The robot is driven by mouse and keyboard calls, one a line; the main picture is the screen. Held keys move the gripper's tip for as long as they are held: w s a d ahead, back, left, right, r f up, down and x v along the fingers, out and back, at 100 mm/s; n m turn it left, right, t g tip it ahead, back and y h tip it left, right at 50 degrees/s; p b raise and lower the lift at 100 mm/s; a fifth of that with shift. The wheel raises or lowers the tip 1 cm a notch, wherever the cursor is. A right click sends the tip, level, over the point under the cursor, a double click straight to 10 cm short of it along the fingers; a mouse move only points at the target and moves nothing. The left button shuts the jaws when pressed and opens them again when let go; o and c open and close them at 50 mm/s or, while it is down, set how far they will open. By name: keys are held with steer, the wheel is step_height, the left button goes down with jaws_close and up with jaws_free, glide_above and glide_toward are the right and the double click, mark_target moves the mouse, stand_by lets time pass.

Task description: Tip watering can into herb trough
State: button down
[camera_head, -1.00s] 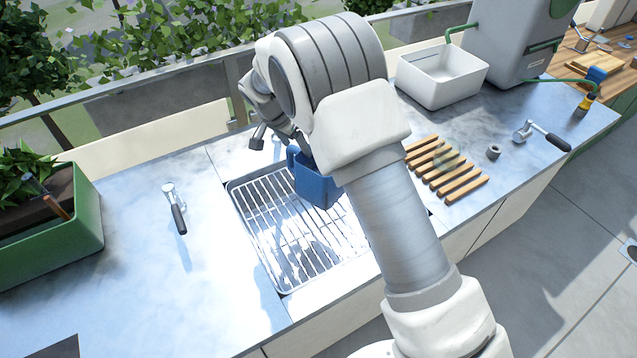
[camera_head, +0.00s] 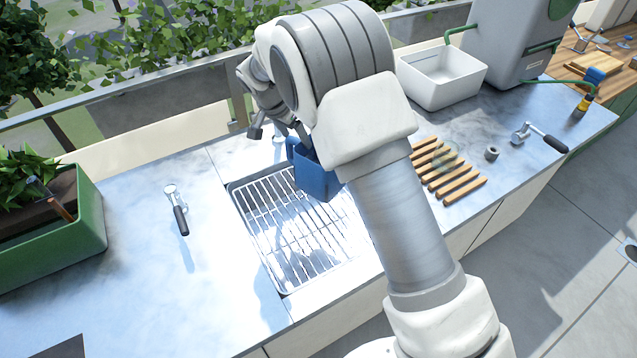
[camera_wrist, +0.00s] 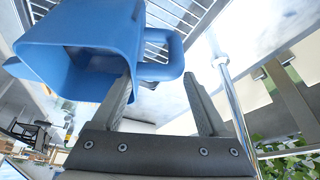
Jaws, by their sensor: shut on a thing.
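The blue watering can (camera_head: 316,178) is above the wire rack over the sink, partly hidden behind my arm. In the wrist view the can (camera_wrist: 78,40) shows its open mouth and a loop handle between my fingers. My gripper (camera_wrist: 160,80) is shut on the can at its handle side. In the head view my gripper is mostly hidden by my own wrist. The herb trough (camera_head: 82,242) is a green box with dark soil and leafy plants at the far left of the counter, well apart from the can.
A wire rack (camera_head: 282,222) covers the sink. A chrome pipe (camera_wrist: 238,120) stands close to my fingers. Wooden slats (camera_head: 458,187) and a white basin (camera_head: 440,90) are at right. A railing runs behind.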

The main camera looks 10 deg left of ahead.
steer(key=shift+r+p, duration=0.4)
steer(key=shift+r, duration=0.8)
steer(key=shift+s, duration=0.1)
